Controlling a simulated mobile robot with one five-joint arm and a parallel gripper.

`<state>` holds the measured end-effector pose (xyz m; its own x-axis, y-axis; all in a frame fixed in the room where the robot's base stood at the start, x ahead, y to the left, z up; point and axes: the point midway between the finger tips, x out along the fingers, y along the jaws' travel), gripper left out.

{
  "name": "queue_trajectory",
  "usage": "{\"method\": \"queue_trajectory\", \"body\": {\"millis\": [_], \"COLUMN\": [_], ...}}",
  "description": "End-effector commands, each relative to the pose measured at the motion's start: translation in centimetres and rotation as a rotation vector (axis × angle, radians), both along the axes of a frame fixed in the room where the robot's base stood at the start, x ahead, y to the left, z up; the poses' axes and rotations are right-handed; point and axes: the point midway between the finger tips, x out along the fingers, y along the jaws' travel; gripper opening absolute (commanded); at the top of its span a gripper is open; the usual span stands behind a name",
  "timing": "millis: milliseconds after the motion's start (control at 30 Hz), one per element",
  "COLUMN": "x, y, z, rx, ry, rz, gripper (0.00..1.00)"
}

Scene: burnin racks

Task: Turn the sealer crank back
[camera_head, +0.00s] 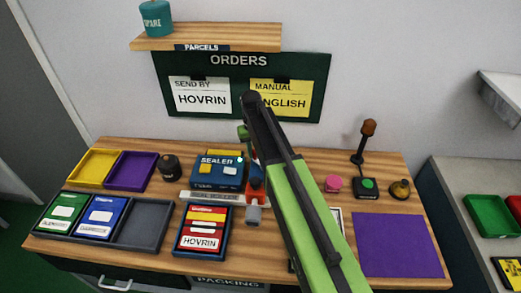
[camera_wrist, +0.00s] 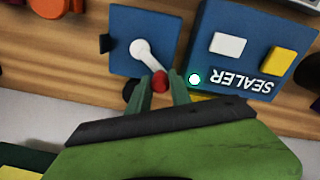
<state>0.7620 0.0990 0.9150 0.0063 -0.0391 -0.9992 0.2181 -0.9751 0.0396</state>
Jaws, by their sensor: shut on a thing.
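The blue sealer (camera_head: 218,172) stands on the wooden bench in the head view, with a white and a yellow block on it. In the wrist view the sealer (camera_wrist: 250,50) is at the upper right with a lit round lamp. Beside it is a blue plate carrying the white crank arm (camera_wrist: 146,54) with a red knob (camera_wrist: 160,82). My gripper (camera_wrist: 162,88) is shut on the red knob, one finger on each side. In the head view my arm hides most of the crank.
A tray with a HOVRIN box (camera_head: 202,230) is in front of the sealer. Yellow (camera_head: 92,167) and purple (camera_head: 131,170) trays are left.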

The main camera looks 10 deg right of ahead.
Motion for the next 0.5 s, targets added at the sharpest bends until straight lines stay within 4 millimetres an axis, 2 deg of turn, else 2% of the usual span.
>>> {"method": "queue_trajectory", "body": {"millis": [500], "x": [-2.0], "y": [1.3], "z": [0.0], "rx": [-0.001], "ry": [0.000], "rz": [0.458], "gripper": [0.00]}}
